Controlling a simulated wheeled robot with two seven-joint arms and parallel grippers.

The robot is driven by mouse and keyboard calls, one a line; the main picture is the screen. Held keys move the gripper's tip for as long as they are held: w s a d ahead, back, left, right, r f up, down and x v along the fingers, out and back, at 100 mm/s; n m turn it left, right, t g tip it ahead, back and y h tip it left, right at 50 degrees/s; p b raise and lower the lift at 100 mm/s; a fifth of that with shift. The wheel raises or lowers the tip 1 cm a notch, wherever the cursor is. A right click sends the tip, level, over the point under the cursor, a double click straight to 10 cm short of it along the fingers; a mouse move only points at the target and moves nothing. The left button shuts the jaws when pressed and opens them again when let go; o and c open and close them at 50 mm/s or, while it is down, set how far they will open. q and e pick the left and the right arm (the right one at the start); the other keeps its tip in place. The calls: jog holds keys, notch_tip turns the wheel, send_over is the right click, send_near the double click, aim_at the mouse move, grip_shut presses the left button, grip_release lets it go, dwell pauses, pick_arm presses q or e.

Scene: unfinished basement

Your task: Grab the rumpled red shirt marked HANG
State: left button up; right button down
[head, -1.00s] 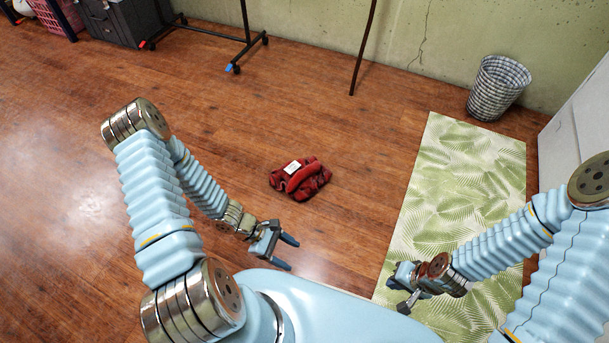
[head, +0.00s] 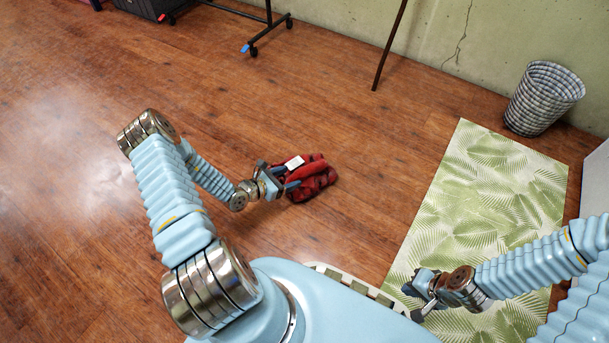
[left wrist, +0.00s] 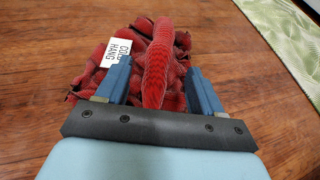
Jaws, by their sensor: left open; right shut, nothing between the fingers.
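The rumpled red shirt (head: 316,178) lies in a heap on the wooden floor in the head view, with a white tag on it. In the left wrist view the shirt (left wrist: 158,60) is close, its white tag (left wrist: 117,50) partly reading HANG. My left gripper (head: 289,178) is open at the shirt's near left side. In the left wrist view its blue fingers (left wrist: 163,80) stand on either side of a raised red fold. I cannot tell whether they touch the cloth. My right gripper (head: 413,300) is shut and empty, over the leaf-patterned rug.
The green leaf-patterned rug (head: 480,200) lies to the right. A checked basket (head: 544,98) stands by the wall. A dark pole (head: 390,45) leans near the wall, and a black rack's foot (head: 268,32) stands at the back. The floor around the shirt is clear.

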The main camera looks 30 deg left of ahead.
aim_at(304, 172)
pick_arm(q)
jog(key=shift+x, duration=1)
jog(key=b+x, duration=0.2)
jog(key=x, duration=0.3)
jog(key=shift+w+f, duration=0.1)
jog(key=shift+w, duration=0.05)
jog(key=shift+d, duration=0.1)
grip_shut()
